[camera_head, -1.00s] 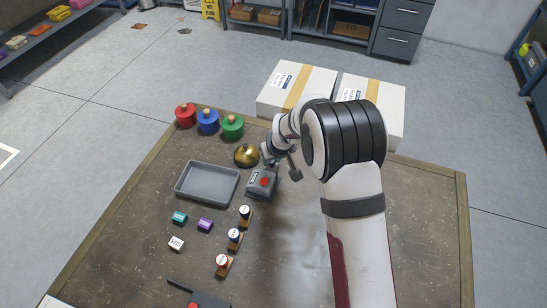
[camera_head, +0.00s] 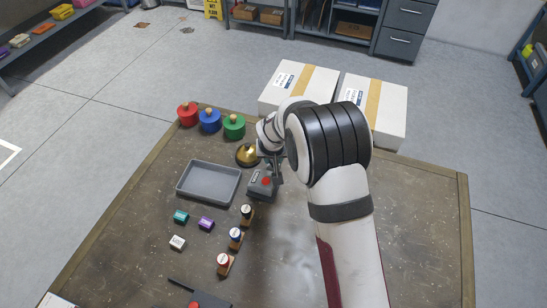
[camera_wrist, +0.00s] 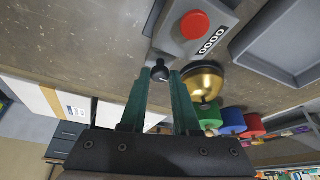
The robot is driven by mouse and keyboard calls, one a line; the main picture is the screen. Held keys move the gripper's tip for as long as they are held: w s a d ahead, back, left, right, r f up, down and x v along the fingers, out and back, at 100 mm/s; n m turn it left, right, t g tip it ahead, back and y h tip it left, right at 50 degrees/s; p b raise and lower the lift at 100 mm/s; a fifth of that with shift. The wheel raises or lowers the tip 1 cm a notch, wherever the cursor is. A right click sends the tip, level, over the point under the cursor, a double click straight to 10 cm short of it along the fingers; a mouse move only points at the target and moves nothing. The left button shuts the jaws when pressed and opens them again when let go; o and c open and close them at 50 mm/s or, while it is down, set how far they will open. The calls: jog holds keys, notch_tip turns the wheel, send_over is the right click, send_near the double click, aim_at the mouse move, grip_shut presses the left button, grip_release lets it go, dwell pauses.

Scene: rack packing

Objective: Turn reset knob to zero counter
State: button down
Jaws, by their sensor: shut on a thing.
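The grey counter box (camera_head: 258,190) sits on the table in the head view, with a red button (camera_head: 266,181) on top. In the wrist view the counter (camera_wrist: 226,18) shows a display (camera_wrist: 211,41) that appears to read 0000, beside its red button (camera_wrist: 194,25). A small black reset knob (camera_wrist: 160,72) with a light mark sticks out of the counter's side. My gripper (camera_wrist: 161,75) is shut on the knob, one green finger on each side of it. In the head view my gripper (camera_head: 276,175) is at the counter's far right side, and the knob is hidden.
A brass dome (camera_head: 246,155) stands close behind the counter, and a grey tray (camera_head: 180,188) lies to its left. Red, blue and green round pieces (camera_head: 234,131) line the back edge. Small blocks (camera_head: 205,223) and stamps (camera_head: 235,238) lie in front. Cartons (camera_head: 300,88) stand beyond the table.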

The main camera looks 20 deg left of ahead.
jog(key=c, duration=0.9)
grip_release()
jog(key=shift+c, duration=0.2)
jog(key=v, duration=1.5)
jog(key=shift+s+r, duration=0.15)
jog(key=shift+r, duration=0.2)
jog(key=shift+d, duration=0.1)
